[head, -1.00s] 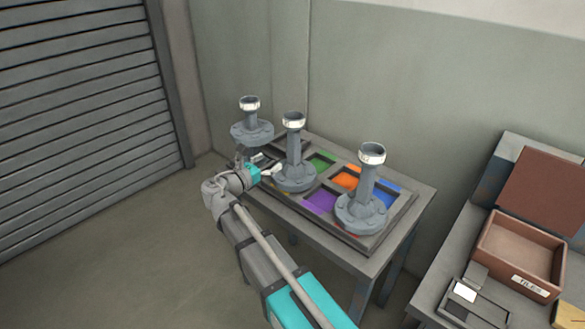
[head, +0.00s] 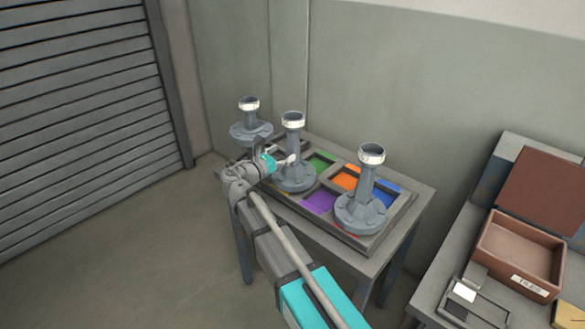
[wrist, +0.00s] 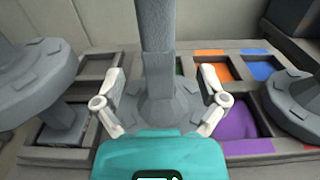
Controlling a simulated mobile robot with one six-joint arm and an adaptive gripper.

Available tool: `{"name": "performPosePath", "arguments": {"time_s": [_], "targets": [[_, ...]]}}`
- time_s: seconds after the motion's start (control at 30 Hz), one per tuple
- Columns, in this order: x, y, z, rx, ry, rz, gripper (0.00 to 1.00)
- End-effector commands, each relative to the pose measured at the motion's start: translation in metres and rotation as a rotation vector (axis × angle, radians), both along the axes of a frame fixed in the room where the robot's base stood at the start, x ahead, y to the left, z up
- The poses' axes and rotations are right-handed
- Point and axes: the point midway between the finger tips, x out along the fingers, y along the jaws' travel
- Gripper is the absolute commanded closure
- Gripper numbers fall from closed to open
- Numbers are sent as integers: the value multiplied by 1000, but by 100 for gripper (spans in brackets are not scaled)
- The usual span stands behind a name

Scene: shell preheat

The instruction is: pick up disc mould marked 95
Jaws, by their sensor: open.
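Several grey disc moulds with tall stems and white-banded tops stand on the table: one at left (head: 250,130), one in the middle (head: 294,172) and one at right (head: 362,212). I cannot read any number on them. My gripper (head: 291,161) is open at the middle mould's stem. In the wrist view its two white fingers (wrist: 160,92) stand on either side of the middle mould's stem (wrist: 154,50), apart from it. The middle mould's disc base lies below and between the fingers. The wrist view also shows the left mould (wrist: 35,85) and the right mould (wrist: 297,100) at the sides.
The moulds stand on a grey tray (head: 376,240) with coloured compartments, such as purple (head: 320,201), green and orange. A second table at right holds an open brown box (head: 520,252) and small items. A wall stands close behind the tray.

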Motion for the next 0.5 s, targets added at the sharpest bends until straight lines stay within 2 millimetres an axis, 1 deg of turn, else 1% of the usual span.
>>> {"name": "performPosePath", "arguments": {"time_s": [0.3, 0.5], "targets": [[28, -19, 1, 0, 0, -1, 9], [38, -27, 1, 0, 0, 1, 9]]}}
